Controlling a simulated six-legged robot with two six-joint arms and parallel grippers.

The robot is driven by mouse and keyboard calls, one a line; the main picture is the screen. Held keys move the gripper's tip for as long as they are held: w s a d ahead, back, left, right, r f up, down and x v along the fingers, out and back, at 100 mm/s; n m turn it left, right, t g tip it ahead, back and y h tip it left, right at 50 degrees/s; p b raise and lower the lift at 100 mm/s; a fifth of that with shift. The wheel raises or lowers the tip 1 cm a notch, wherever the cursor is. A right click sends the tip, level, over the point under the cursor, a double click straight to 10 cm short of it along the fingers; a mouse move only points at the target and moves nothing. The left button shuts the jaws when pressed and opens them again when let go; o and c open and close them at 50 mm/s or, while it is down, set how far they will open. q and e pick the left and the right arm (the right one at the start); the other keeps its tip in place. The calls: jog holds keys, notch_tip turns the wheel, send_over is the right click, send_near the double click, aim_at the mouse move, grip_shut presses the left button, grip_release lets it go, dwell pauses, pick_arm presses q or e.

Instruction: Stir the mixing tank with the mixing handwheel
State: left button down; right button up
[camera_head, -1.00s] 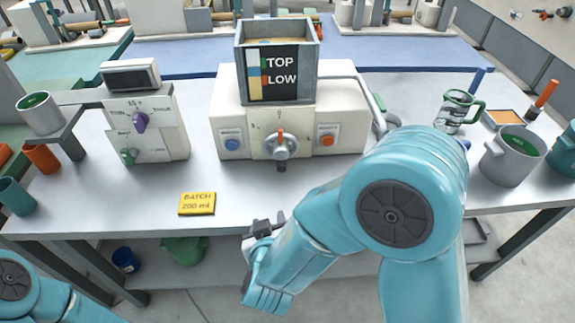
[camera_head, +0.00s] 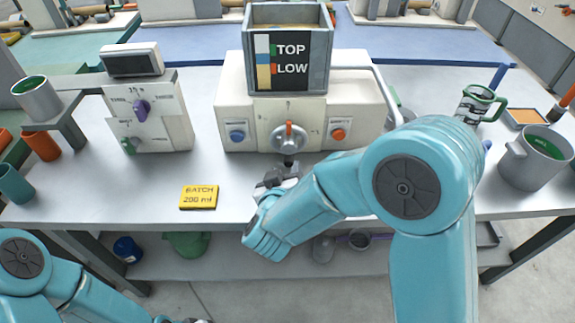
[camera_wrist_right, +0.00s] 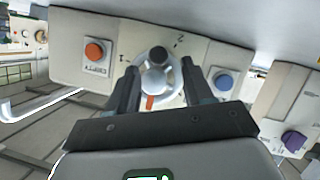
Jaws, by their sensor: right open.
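A box-shaped tank (camera_head: 318,22) with a TOP and LOW label stands on the white central machine (camera_head: 358,100). The round grey handwheel (camera_head: 276,139), with an orange pointer and a dark knob at its lower edge, sits on the machine's front. It also shows in the right wrist view (camera_wrist_right: 157,82). My right gripper (camera_head: 282,174) is open and empty just in front of and below the handwheel. In the right wrist view its fingers (camera_wrist_right: 161,80) frame the handwheel, with no contact visible. My left arm is at the lower left; only a dark sliver of its gripper (camera_head: 188,320) shows.
A blue button (camera_head: 237,136) and an orange button (camera_head: 338,134) flank the handwheel. A yellow batch card (camera_head: 198,197) lies on the table (camera_head: 100,200). A knobbed panel (camera_head: 170,140) stands left; a jug (camera_head: 478,104) and pot (camera_head: 525,170) stand right. The table front is mostly clear.

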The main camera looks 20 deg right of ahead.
aim_at(285, 164)
jog(key=shift+x, duration=1.9)
jog(key=shift+d, duration=0.1)
grip_shut()
jog(key=shift+w+a+m+y+b, duration=0.1)
jog(key=shift+a+m+y+b, duration=0.2)
jog(key=shift+m+y+b, duration=0.45)
jog(key=shift+w+a+r+m+t+y+b, duration=0.15)
jog(key=shift+m+y+b, duration=0.15)
jog(key=shift+m+b, duration=0.3)
jog(key=shift+s+a+f+m+t+y+b, duration=0.15)
jog(key=shift+a+m+y+b, duration=0.1)
jog(key=shift+m+b, duration=0.3)
jog(key=r+m+t+y+b, duration=0.1)
jog(key=m+b, duration=0.2)
jog(key=b, duration=0.3)
jog(key=r+m+t+y+b, duration=0.1)
jog(key=m+y+b, duration=0.1)
jog(key=b, duration=0.4)
jog(key=a+r+m+t+y+b, duration=0.1)
jog(key=m+b, duration=0.3)
jog(key=b, duration=0.2)
jog(key=shift+w+y, duration=0.25)
jog(key=shift+y, duration=0.05)
jog(key=shift+r+m+t+b, duration=0.4)
jog(key=shift+m+b, duration=0.1)
jog(key=shift+b, duration=0.5)
jog(key=shift+r+m+b, duration=0.2)
jog(key=shift+m+b, duration=0.1)
